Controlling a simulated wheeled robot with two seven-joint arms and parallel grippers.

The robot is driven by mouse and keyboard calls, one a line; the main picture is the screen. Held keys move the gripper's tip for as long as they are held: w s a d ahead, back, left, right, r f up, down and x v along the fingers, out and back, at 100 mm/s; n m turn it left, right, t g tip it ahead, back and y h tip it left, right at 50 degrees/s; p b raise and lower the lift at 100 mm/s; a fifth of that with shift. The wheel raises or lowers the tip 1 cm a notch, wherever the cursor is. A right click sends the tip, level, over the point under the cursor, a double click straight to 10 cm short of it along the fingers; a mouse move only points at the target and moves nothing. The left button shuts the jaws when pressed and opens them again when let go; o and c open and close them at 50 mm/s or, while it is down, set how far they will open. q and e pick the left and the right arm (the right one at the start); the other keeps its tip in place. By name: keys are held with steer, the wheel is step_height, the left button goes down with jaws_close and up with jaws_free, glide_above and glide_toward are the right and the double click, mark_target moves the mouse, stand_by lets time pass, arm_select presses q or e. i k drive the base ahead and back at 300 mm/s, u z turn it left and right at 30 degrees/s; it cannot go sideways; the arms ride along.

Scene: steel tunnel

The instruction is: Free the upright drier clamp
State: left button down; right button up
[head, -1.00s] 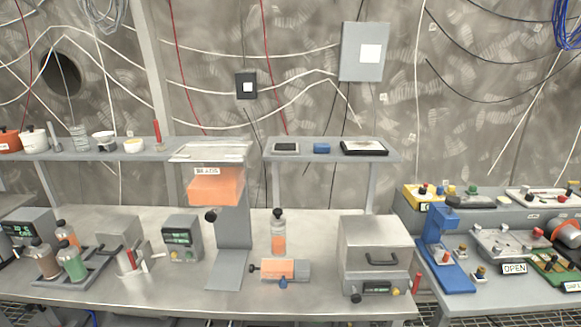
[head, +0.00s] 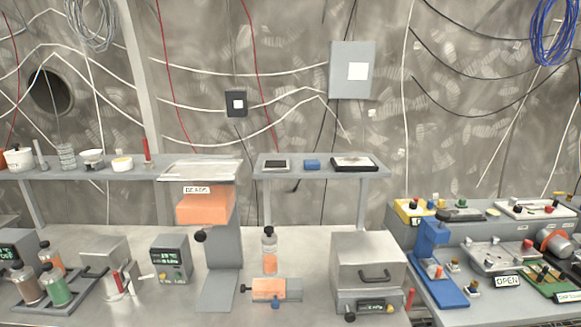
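An upright clear drier bottle (head: 270,262) with a black cap and orange beads in its lower half stands on the grey bench near the middle of the head view. Just in front of it is a low grey holder (head: 290,289) with an orange body (head: 267,288) lying across it. A black knob (head: 244,289) sticks out at its left and a blue knob (head: 275,304) at its front. I cannot tell which part is the clamp, or whether the bottle touches the holder. Neither gripper is in view.
An orange bead hopper (head: 204,208) on a grey stand is left of the bottle. A grey oven-like box (head: 369,258) is at the right. A meter (head: 172,260) and bottle rack (head: 78,294) stand further left. A blue press (head: 432,258) is on the right-hand bench.

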mark_target(121, 286)
steer(key=u, duration=1.45)
steer(key=i, duration=1.05)
steer(key=u, duration=0.25)
